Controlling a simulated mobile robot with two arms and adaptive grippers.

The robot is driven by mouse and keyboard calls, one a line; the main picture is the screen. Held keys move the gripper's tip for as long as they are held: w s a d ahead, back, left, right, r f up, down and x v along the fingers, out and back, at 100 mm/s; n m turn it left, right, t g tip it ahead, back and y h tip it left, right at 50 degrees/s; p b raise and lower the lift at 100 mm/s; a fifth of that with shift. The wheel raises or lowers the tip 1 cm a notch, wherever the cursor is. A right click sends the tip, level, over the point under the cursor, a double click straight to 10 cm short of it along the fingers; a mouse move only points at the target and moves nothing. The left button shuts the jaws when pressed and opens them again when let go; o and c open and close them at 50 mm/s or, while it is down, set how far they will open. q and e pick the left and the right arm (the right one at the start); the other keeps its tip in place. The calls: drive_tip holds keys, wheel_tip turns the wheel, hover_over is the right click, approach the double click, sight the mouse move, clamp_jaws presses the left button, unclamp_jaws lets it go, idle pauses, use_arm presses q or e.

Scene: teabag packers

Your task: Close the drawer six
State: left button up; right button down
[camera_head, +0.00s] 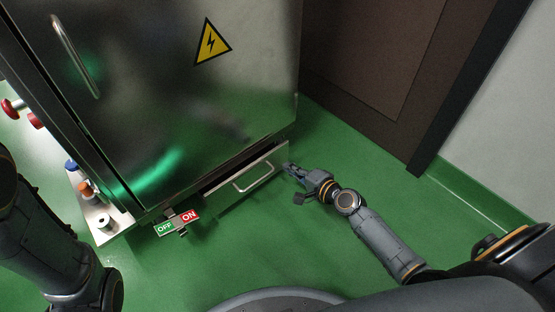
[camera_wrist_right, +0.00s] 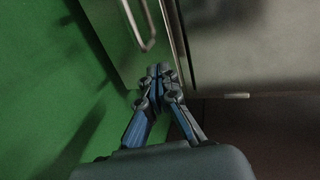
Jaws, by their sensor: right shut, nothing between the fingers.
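The drawer (camera_head: 245,182) is a metal drawer with a bar handle (camera_head: 254,178) at the bottom of the steel cabinet (camera_head: 190,110). It stands partly out, with a dark gap behind its front. My right gripper (camera_head: 288,167) is shut and empty at the right end of the drawer front. In the right wrist view my fingertips (camera_wrist_right: 160,72) are together beside the drawer front (camera_wrist_right: 112,40) and its handle (camera_wrist_right: 140,30); I cannot tell whether they touch it. My left arm shows at the left edge, but its gripper is out of view.
An OFF/ON sign (camera_head: 177,224) sticks out at the cabinet's lower left. A panel with coloured knobs (camera_head: 103,222) stands left of it. A brown door (camera_head: 370,50) is at the back right. Green floor (camera_head: 230,250) in front of the drawer is clear.

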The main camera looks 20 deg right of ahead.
sight(270, 153)
drive_tip(key=x, duration=0.4)
drive_tip(key=shift+w+a+r+b, duration=0.15)
drive_tip(key=shift+w+r+b, duration=0.05)
drive_tip(key=shift+w+b, duration=0.2)
drive_tip(key=shift+w+a, duration=0.2)
drive_tip(key=shift+w, duration=0.4)
drive_tip(key=w, duration=0.1)
drive_tip(key=w+a, duration=0.1)
drive_tip(key=w, duration=0.1)
drive_tip(key=shift+w+a+b, duration=0.1)
drive_tip(key=shift+w+b, duration=0.05)
drive_tip(key=shift+b, duration=0.15)
drive_tip(key=shift+s, duration=0.2)
